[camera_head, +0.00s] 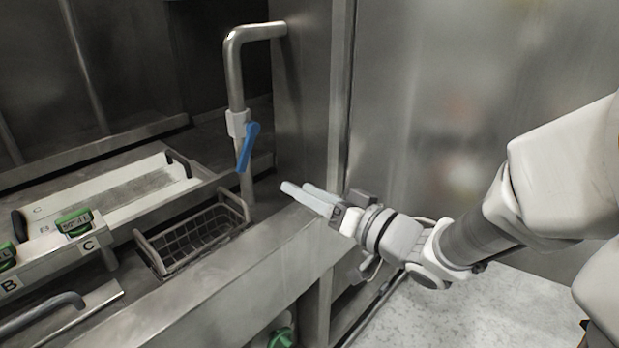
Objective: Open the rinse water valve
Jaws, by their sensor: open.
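The rinse water valve is on a bent metal pipe (235,75) that comes out of the steel side panel and runs down. It has a pale body (237,122) and a blue lever handle (248,147). The lever hangs down along the pipe, tilted slightly. My gripper (306,196) is to the right of and below the lever, over the front steel ledge, with its light fingers pointing left. It is open and apart from the lever, and nothing shows between the fingers.
A wire basket (192,238) sits below the valve, left of my gripper. A white tray (112,205) and green-marked parts (74,222) labelled B and C lie farther left. A steel post (340,100) stands behind my gripper. A green knob (281,339) is low at the front.

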